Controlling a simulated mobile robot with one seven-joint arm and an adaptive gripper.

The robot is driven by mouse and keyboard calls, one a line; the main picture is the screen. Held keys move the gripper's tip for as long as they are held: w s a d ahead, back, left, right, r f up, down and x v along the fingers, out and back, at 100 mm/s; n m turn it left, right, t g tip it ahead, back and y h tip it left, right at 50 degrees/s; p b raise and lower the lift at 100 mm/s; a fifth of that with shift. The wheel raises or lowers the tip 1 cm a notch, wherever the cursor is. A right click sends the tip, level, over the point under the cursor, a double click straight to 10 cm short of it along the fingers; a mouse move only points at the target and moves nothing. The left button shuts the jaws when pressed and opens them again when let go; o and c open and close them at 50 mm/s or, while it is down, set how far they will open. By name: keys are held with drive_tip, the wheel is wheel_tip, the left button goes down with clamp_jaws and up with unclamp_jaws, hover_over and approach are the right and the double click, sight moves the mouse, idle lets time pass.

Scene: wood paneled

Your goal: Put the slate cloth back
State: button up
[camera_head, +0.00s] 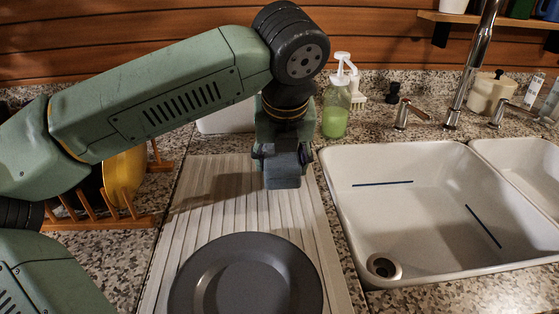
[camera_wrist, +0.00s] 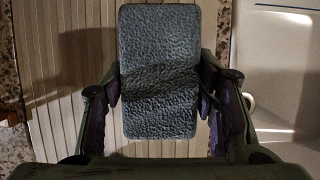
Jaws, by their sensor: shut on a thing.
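The slate cloth (camera_head: 283,172) is a folded grey-blue block with a rough weave. My gripper (camera_head: 283,160) is shut on it and holds it over the back part of the ribbed draining board (camera_head: 200,215). In the wrist view the cloth (camera_wrist: 160,100) stands long way up between the two fingers (camera_wrist: 160,88), with a crease across its middle. I cannot tell exactly how high it is above the board. A shadow falls on the board to its left.
A dark grey plate (camera_head: 246,280) lies on the front of the board. A white double sink (camera_head: 430,190) is to the right. A green soap bottle (camera_head: 336,110) stands behind the gripper. A wooden rack (camera_head: 110,221) with a yellow dish (camera_head: 124,175) is at the left.

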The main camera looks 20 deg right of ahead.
drive_tip(key=shift+w+d, duration=0.15)
drive_tip(key=shift+w, duration=0.55)
drive_tip(key=x, duration=0.1)
drive_tip(key=p+x, duration=0.1)
drive_tip(key=x, duration=0.1)
drive_tip(key=shift+s+f+p, duration=0.15)
drive_tip(key=shift+s+p, duration=0.1)
drive_tip(key=shift+p, duration=0.1)
drive_tip(key=shift+f, duration=0.3)
drive_tip(key=shift+f+b, duration=0.25)
drive_tip(key=shift+b, duration=0.15)
drive_tip(key=o, duration=1)
drive_tip(key=shift+r, duration=0.1)
drive_tip(key=shift+o, duration=0.2)
drive_tip(key=shift+r, duration=0.1)
drive_tip(key=shift+r+p, duration=0.25)
drive_tip(key=shift+p, duration=0.3)
drive_tip(key=b+v, duration=0.2)
drive_tip(key=v, duration=0.9)
drive_tip(key=shift+s+r, duration=0.25)
drive_tip(key=shift+r, duration=0.05)
